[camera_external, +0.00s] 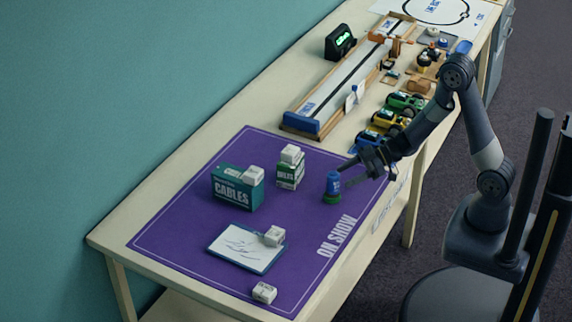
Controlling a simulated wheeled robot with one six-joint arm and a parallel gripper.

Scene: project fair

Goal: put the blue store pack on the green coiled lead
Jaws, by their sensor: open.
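The blue store pack (333,182) is a small upright blue cylinder on the purple mat, near its right edge. The green coiled lead (331,198) shows as a low green ring directly under it, and the pack appears to rest on it. My gripper (343,175) reaches in from the right with its fingers apart. Its fingertips are close beside the pack; I cannot tell whether they touch it or lie around it.
The purple mat (185,225) holds a teal cables box (236,190), a green-and-white belts box (290,174), a clipboard (238,250) and several small white boxes. Toy cars (405,103) and a wooden track (345,85) lie farther back.

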